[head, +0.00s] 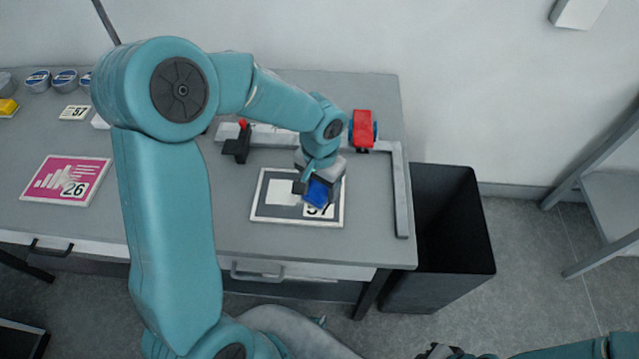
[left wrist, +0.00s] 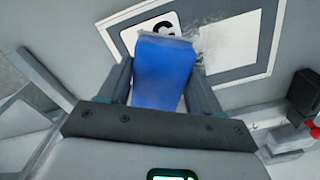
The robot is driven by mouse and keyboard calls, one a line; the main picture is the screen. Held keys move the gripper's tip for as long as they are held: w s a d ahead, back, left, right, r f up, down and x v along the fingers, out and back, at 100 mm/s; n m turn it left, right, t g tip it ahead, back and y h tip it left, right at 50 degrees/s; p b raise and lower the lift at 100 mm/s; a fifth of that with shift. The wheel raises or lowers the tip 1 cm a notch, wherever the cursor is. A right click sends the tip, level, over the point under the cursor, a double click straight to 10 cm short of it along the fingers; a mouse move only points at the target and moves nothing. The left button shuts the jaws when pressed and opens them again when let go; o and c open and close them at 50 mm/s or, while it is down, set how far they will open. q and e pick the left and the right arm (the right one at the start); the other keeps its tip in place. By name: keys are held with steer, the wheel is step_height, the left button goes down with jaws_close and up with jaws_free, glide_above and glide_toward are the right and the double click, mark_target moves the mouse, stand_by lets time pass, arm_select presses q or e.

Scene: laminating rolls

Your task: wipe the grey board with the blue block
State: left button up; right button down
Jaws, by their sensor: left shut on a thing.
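The grey board (head: 262,211) has a white border, a white square and a number label, and lies flat on the table. It also shows in the left wrist view (left wrist: 245,45), with a mottled pale patch beside the block. My left gripper (head: 319,188) is over the board's right half. It is shut on the blue block (head: 317,195), which stands between both fingers in the left wrist view (left wrist: 162,72). The block partly covers the number label. Whether it touches the board I cannot tell. My right gripper (head: 440,351) is at the bottom edge, mostly cut off.
A grey angled rail (head: 401,190) borders the board behind and to the right, with a black clamp (head: 238,145) and a red part (head: 362,126) on it. A pink board (head: 66,181) lies at left. A black bin (head: 440,220) stands right of the table.

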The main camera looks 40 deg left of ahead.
arm_select(q)
steer(key=shift+f+b, duration=1)
steer(key=shift+f, duration=0.05)
stand_by(0.4)
